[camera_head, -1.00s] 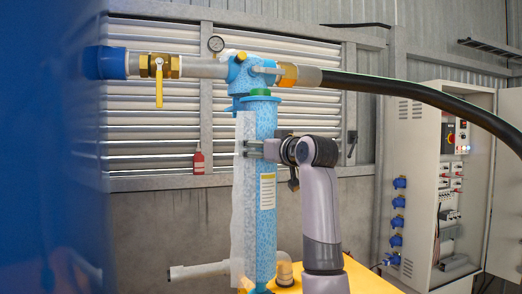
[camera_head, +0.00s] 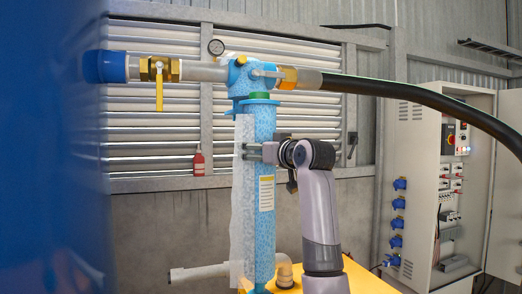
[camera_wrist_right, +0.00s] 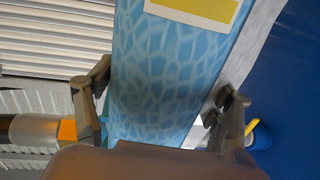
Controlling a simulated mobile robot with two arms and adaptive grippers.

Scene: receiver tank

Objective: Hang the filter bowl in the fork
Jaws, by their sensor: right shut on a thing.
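The filter bowl (camera_head: 264,160) is a tall light-blue patterned cylinder with a white-yellow label. It hangs upright, below the blue filter head (camera_head: 243,78). A green ring (camera_head: 259,95) and a blue flange show at its top. My right gripper (camera_head: 254,152) is shut around the bowl's upper part from the right. In the right wrist view, its fingers (camera_wrist_right: 160,108) flank the patterned bowl (camera_wrist_right: 165,75). I cannot clearly pick out the fork; blue parts crowd together under the head, and whether the flange rests on anything is too small to tell. My left gripper is not in view.
A pale strip (camera_head: 240,205) stands along the bowl's left side. A yellow-handled valve (camera_head: 159,75) and black hose (camera_head: 400,90) join the head at either side. A large blurred blue surface (camera_head: 45,150) fills the left. An open cabinet (camera_head: 410,155) stands right.

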